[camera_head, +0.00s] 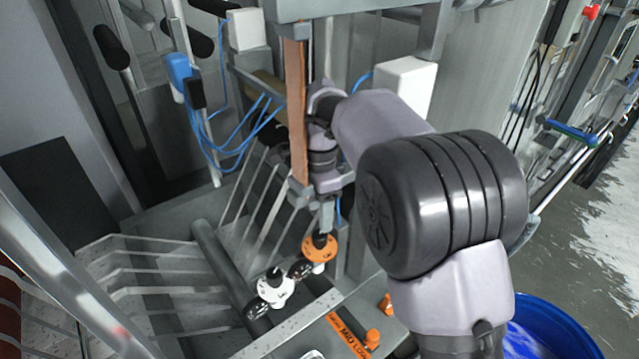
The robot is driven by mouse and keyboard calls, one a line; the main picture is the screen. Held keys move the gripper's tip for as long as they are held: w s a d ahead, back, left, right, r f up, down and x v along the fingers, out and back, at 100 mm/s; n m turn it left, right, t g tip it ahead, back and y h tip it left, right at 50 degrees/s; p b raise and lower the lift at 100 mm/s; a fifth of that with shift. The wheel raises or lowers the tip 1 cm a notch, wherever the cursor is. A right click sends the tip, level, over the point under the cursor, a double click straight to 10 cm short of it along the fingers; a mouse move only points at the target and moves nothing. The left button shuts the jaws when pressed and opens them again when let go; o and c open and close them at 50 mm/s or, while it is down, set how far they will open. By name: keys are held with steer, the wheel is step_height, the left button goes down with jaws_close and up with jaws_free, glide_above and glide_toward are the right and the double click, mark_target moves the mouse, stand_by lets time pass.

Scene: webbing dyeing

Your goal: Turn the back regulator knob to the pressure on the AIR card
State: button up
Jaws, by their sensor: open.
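Two small fittings that look like regulators stand on the machine in the lower middle of the head view. The farther one is an orange body with a black knob (320,240) on top. The nearer one is a white body with a black knob (273,274). Dark round parts, perhaps gauges, sit at the lower left of each; no reading is legible. My gripper (326,216) points down just above the back, orange regulator. Its jaws are open, small and partly hidden; I cannot tell if they touch the knob. I cannot make out an AIR card.
A brown upright strip (296,110) stands close to my wrist. Pale webbing strands (165,285) run at left. A blue tub (555,330) stands at lower right.

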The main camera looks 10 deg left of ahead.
step_height(320, 180, up, 9)
steer(key=p, duration=0.1)
stand_by(0.5)
